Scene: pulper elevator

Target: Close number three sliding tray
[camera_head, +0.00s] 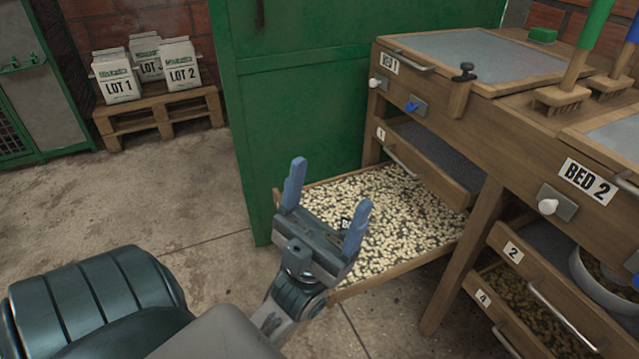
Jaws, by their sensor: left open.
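A wooden sliding tray (400,268), full of pale beans, is pulled far out from under the tray marked 1 (392,148). My gripper hides most of its front, and I cannot read a number on it. My left gripper (330,187) is open, with two blue fingers pointing up and apart, in front of the tray's outer end. I see nothing between the fingers. Whether it touches the tray is unclear. My right gripper is not in view.
Trays marked 2 (550,276) and 4 (505,318) are at the right under BED 2. A wooden leg (465,255) stands beside the pulled-out tray. A green cabinet (310,110) stands behind it. A pallet (160,115) with LOT bags is at the back left. The floor at left is clear.

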